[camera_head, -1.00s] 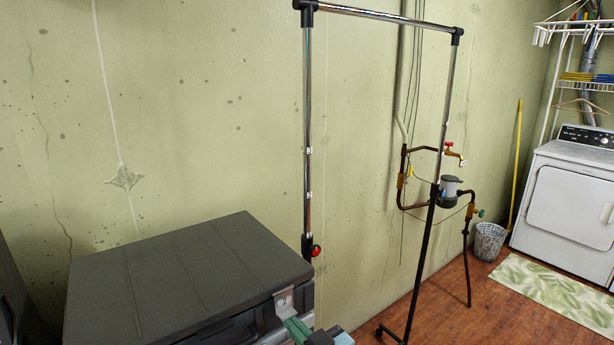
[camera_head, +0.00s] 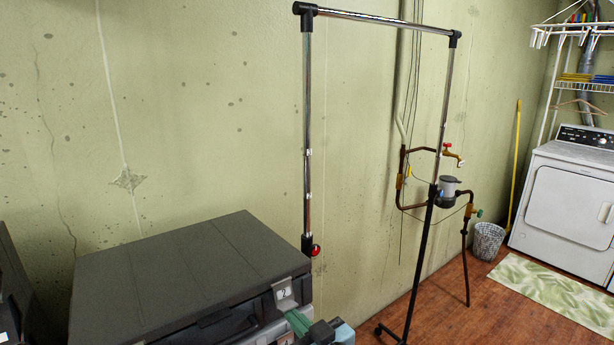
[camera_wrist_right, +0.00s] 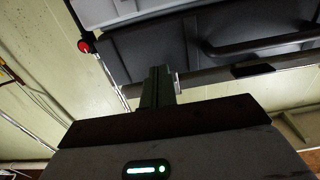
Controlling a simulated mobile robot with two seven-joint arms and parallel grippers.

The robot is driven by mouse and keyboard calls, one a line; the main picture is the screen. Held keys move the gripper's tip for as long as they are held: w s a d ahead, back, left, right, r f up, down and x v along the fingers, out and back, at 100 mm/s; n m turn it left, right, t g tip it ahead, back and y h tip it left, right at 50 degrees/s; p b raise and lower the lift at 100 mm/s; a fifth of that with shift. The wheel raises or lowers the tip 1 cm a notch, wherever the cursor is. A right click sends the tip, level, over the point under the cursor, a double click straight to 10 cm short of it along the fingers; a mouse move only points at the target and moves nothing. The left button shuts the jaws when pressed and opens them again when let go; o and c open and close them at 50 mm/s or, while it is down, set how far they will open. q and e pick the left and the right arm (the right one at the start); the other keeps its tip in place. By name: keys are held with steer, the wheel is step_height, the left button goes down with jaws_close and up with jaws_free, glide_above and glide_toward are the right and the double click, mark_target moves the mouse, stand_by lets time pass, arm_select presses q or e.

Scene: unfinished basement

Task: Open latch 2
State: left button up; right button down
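A dark grey lidded case (camera_head: 190,270) stands at the lower left in the head view. A pale latch plate marked 2 (camera_head: 284,293) is on its front near the right corner. My right gripper (camera_head: 297,320) is just below and in front of this latch. Its green fingers also show in the wrist view (camera_wrist_right: 158,88), close together, beside a small light metal part (camera_wrist_right: 178,86) on the case front. I cannot tell whether the fingertips touch the latch. My left gripper is not in view.
A metal garment rack (camera_head: 308,130) with a red knob (camera_head: 315,250) stands just right of the case. Pipes (camera_head: 403,180), a wastebasket (camera_head: 488,241), a white dryer (camera_head: 565,205) and a leaf-patterned rug (camera_head: 555,290) are farther right.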

mark_target(283, 291)
step_height(283, 291, up, 3)
steer(key=shift+r+t, duration=0.2)
steer(key=shift+t, duration=0.1)
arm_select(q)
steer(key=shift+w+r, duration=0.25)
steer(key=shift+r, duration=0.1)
arm_select(e)
steer(key=shift+r, duration=0.1)
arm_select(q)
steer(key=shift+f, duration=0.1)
arm_select(e)
steer(key=shift+s+d+r, duration=0.15)
steer(key=shift+s+r, duration=0.05)
steer(key=shift+r, duration=0.2)
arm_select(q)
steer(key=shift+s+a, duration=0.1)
arm_select(e)
steer(key=shift+f, duration=0.15)
